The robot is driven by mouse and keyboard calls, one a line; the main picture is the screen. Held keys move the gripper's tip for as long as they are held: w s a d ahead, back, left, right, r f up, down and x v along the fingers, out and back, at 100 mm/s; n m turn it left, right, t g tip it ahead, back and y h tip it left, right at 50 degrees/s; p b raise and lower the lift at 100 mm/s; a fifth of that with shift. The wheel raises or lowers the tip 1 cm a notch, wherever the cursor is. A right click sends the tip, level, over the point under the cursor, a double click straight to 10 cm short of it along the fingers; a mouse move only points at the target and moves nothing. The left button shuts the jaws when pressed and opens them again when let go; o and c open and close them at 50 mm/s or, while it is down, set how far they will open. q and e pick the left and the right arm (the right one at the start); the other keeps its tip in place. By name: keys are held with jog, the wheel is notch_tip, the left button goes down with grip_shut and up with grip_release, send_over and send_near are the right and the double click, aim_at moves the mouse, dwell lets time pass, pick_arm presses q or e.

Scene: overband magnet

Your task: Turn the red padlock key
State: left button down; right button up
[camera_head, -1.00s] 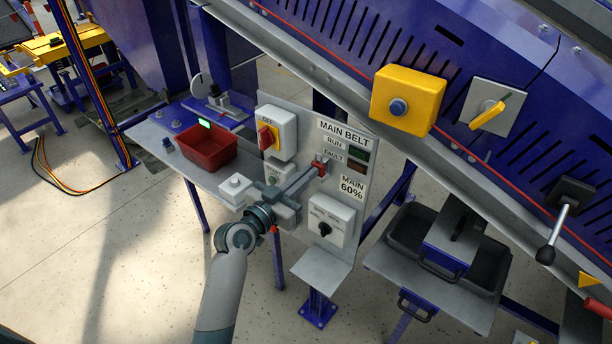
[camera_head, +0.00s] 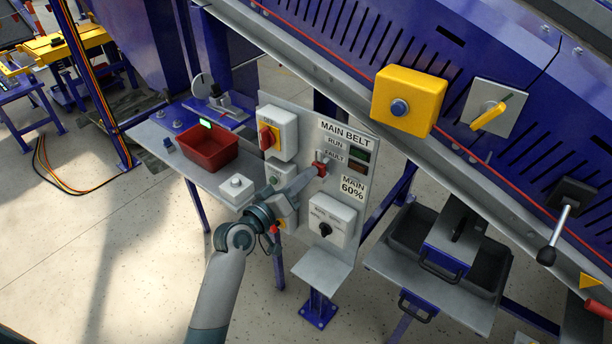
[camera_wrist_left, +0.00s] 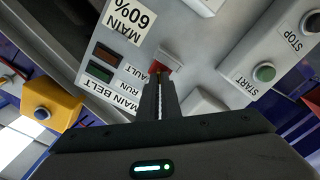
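The red padlock key (camera_head: 320,169) is a small red piece on the grey panel, just left of the MAIN BELT lamps. In the left wrist view the red piece (camera_wrist_left: 168,60) shows just beyond the fingertips, partly hidden by them. My left gripper (camera_head: 311,172) reaches it from the lower left. My right gripper is not in view.
The panel (camera_head: 300,118) also bears a red-and-yellow rotary switch (camera_head: 268,137), a black selector on a white box (camera_head: 326,229) and start and stop buttons. A red bin (camera_head: 208,150) stands on the shelf at left. The yellow button box (camera_head: 407,100) is at upper right.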

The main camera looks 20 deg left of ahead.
pick_arm(q)
jog(key=n, duration=0.5)
jog(key=shift+f, duration=0.1)
jog(key=shift+n, duration=0.3)
jog(key=c, duration=2)
grip_release()
jog(key=shift+a, duration=0.1)
jog(key=shift+b+v, duration=3.25)
jog(key=shift+v, duration=5.4)
